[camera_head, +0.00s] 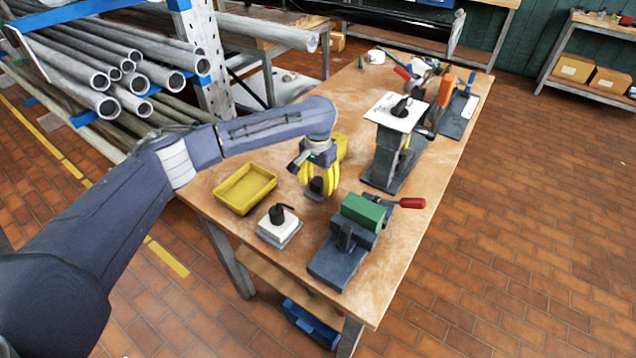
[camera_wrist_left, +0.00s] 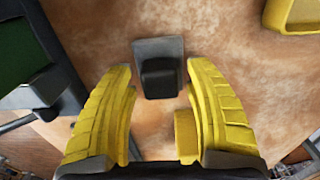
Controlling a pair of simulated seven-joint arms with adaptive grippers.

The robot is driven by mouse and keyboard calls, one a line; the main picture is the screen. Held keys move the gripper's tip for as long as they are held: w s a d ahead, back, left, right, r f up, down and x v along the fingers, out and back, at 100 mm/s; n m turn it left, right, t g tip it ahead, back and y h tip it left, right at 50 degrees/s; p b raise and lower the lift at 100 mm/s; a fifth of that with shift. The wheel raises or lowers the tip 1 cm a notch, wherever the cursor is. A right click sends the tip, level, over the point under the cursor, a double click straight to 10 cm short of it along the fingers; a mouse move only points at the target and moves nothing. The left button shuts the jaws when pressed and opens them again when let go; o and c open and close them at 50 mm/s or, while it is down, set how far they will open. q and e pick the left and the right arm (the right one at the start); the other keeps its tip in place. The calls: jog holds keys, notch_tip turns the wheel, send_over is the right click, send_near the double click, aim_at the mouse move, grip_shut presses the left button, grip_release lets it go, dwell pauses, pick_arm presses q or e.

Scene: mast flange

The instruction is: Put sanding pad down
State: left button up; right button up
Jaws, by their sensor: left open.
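The sanding pad (camera_head: 316,188), a small grey plate with a black block-shaped grip, appears to lie flat on the wooden table. It also shows in the left wrist view (camera_wrist_left: 159,77), just ahead of and between the yellow fingertips. My left gripper (camera_head: 319,181) points down over it. In the left wrist view its fingers (camera_wrist_left: 162,80) are spread wide, with a gap on both sides of the pad. The fingers partly hide the pad in the head view. My right gripper is in neither view.
A yellow tray (camera_head: 245,188) stands left of the pad. A white-topped block with a black knob (camera_head: 279,226) is in front. A vise with a green block (camera_head: 363,211) is at the front right. A taller stand (camera_head: 388,155) stands behind. A yellow object (camera_head: 341,146) is close behind the gripper.

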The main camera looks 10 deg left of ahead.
aim_at(318, 181)
pick_arm(q)
notch_tip(318, 181, up, 12)
dwell(0.6)
